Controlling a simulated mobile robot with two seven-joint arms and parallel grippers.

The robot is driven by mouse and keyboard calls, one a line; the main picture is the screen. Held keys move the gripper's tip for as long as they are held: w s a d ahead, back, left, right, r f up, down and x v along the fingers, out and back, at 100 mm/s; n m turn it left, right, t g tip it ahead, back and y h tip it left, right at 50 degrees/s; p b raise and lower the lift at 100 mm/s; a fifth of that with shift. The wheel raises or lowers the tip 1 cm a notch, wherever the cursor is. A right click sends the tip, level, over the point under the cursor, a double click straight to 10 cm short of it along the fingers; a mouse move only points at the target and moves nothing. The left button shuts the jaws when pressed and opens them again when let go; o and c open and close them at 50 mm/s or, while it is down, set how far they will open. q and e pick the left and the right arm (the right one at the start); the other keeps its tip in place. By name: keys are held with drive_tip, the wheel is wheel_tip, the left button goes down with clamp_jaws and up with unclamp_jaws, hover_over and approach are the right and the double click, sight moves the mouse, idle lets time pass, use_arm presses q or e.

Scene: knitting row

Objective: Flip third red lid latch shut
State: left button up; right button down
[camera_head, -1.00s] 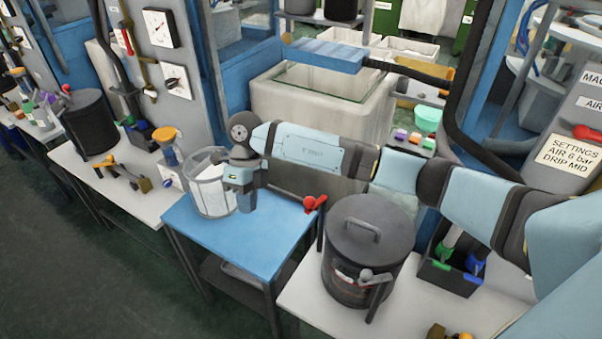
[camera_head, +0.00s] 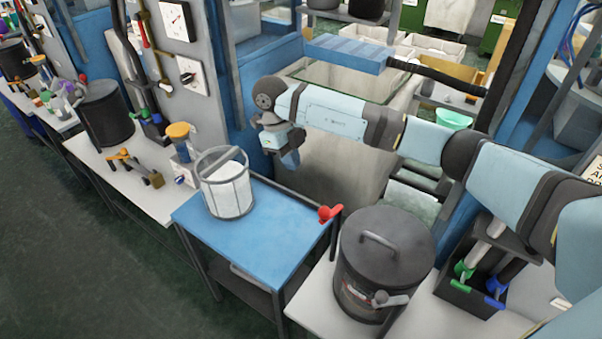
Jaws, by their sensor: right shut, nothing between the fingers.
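A dark lidded drum (camera_head: 360,268) stands on the pale bench at the front right, its lid down. A red knob-like piece (camera_head: 329,213) is at the blue table's right corner, beside the drum; I cannot tell whether it is a lid latch. A grey lever (camera_head: 390,299) is on the drum's front. My right gripper (camera_head: 290,160) is shut and empty, pointing down behind the blue table's back edge, apart from the drum and the red piece. My left gripper is not in view.
A white bucket with a frame (camera_head: 228,192) stands on the blue table (camera_head: 255,235), near my right gripper. A second dark drum (camera_head: 105,114) is on the left bench. A dark bin (camera_head: 470,291) with green and blue handled tools stands right of the front drum. The floor (camera_head: 110,270) at front left is clear.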

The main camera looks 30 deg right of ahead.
drive_tip(key=s+d+f+p, duration=0.3)
drive_tip(key=s+f, duration=0.2)
drive_tip(key=f, duration=0.4)
drive_tip(key=shift+s, duration=0.35)
drive_tip(key=shift+d, duration=0.1)
drive_tip(key=shift+d, duration=0.1)
